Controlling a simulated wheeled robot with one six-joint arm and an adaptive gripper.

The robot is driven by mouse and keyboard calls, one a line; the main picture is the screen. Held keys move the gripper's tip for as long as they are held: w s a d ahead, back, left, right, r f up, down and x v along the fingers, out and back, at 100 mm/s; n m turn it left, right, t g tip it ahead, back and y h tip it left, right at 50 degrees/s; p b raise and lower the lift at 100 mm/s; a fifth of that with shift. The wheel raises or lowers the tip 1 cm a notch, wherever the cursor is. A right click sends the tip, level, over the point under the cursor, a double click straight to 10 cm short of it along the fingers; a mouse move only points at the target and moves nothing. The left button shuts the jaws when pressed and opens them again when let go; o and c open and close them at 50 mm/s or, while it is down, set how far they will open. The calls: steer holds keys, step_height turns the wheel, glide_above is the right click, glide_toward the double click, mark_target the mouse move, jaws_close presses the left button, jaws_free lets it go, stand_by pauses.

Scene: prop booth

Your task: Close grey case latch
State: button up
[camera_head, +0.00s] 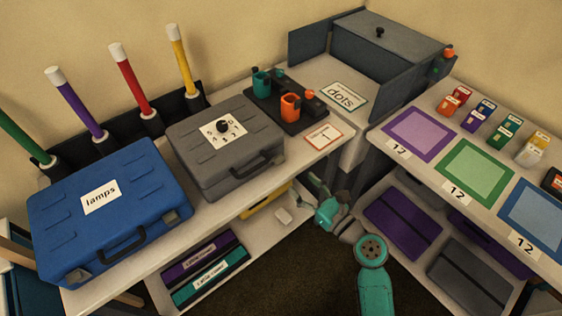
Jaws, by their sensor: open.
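The grey case (205,170) lies flat on the left table, right of the blue case. Its lid looks down. The state of the latch is too small to tell. My gripper (314,184) is dark and small in the picture, just off the table's front edge, to the right of the grey case and apart from it. It is open, with nothing seen in it.
A blue case (150,205) labelled lamps is on the left. Behind it stand several coloured white-tipped rods. A dark tray (262,108) with teal and orange cups is right of the grey case. A grey box (385,50) stands at the back. The right table (405,170) holds coloured mats.

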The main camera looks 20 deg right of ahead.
mark_target(281, 162)
steer(key=x, duration=1)
steer(key=shift+w+f, duration=0.15)
steer(key=shift+w, duration=0.2)
jaws_close()
steer(key=shift+w+a+r+g, duration=0.1)
steer(key=shift+r+g, duration=0.15)
steer(key=shift+g, duration=0.15)
steer(key=shift+w+h, duration=0.1)
steer(key=shift+h, duration=0.2)
jaws_free()
